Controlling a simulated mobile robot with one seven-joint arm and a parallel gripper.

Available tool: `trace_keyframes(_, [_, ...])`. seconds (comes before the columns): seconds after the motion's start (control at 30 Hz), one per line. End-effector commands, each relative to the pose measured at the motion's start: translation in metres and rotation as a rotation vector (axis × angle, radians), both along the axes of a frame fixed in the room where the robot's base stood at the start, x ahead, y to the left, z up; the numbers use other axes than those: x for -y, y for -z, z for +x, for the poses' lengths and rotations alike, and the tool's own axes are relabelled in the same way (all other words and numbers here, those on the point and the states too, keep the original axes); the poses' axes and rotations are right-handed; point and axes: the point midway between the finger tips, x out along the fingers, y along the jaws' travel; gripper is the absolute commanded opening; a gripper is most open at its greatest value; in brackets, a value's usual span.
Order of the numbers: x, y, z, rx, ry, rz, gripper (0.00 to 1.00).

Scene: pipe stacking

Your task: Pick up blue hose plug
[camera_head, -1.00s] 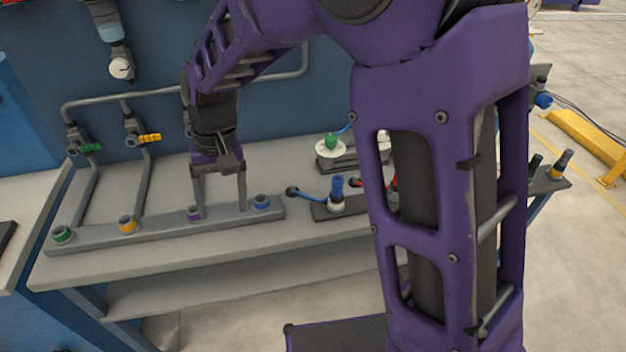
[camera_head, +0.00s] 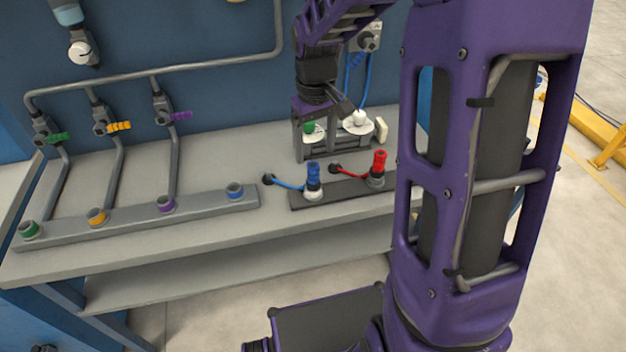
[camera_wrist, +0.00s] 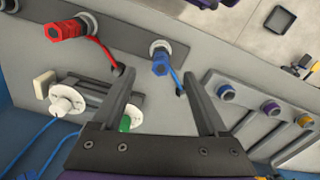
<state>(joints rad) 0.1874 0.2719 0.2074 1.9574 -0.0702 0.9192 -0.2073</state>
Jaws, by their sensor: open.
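The blue hose plug (camera_head: 313,175) stands upright in a pale ring on a dark base strip, with a blue hose running left from it. In the wrist view the blue plug (camera_wrist: 161,66) lies beyond my fingertips, roughly between them. My gripper (camera_head: 323,155) is above and behind the plug in the head view, open and empty; its fingers (camera_wrist: 165,80) spread wide in the wrist view. A red hose plug (camera_head: 379,165) stands to the right on the same strip and shows in the wrist view (camera_wrist: 65,30).
A long grey bar with green, orange, purple and blue-ringed sockets (camera_head: 140,213) lies to the left. Behind my gripper are a green plug (camera_head: 312,129) and white discs (camera_head: 358,121). Pipes with coloured valves (camera_head: 120,127) run along the blue wall. The bench front is clear.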

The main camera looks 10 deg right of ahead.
Motion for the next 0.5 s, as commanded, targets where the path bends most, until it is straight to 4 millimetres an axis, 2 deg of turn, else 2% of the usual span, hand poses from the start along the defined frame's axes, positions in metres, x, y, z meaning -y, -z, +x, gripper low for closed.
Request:
trace_keyframes(0.03, [0.000,0.014,-0.001,-0.004,0.000,0.001,0.76])
trace_keyframes(0.1, [0.000,0.025,0.000,-0.002,0.000,0.001,0.76])
trace_keyframes(0.37, [-0.001,0.044,0.000,-0.001,0.000,0.001,0.76])
trace_keyframes(0.5, [-0.003,0.064,0.002,-0.004,-0.001,0.001,0.76])
